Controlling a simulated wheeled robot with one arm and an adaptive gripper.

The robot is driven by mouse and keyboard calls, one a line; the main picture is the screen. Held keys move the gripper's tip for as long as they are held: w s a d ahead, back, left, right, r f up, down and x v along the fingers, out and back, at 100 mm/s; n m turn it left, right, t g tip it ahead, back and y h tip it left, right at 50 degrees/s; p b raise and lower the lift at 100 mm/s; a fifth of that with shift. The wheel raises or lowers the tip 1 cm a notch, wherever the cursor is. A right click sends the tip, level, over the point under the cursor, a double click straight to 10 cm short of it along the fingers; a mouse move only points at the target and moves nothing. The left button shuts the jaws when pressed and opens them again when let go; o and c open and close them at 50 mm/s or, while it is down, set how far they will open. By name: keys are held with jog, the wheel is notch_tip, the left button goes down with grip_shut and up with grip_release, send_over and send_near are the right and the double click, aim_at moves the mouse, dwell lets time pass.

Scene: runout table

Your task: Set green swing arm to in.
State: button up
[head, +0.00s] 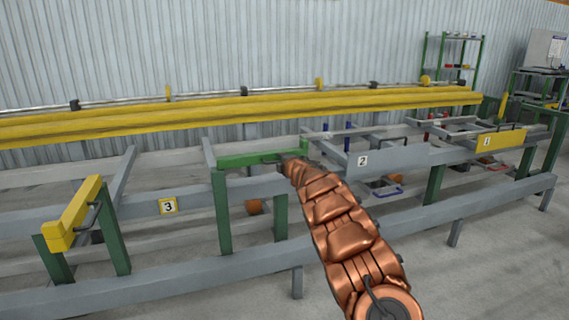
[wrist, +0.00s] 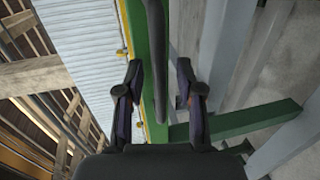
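The green swing arm (head: 240,159) is a green bar spanning between green posts in the middle of the head view. Its dark handle shows in the wrist view (wrist: 156,40), running down along the green bar between my fingers. My gripper (wrist: 160,82) is open, one finger on each side of the handle, with visible gaps to both. In the head view my gripper (head: 283,159) is at the swing arm's right part; my copper-coloured arm hides some of the rails behind it.
A yellow swing arm (head: 75,215) stands at the left near plate 3 (head: 168,206). Plate 2 (head: 363,161) and a yellow arm with plate 1 (head: 487,142) are to the right. Long yellow bars (head: 240,106) run behind. A grey lower rail (head: 180,284) crosses in front.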

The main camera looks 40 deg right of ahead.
jog(key=v, duration=1.2)
dwell(0.6)
dwell(0.5)
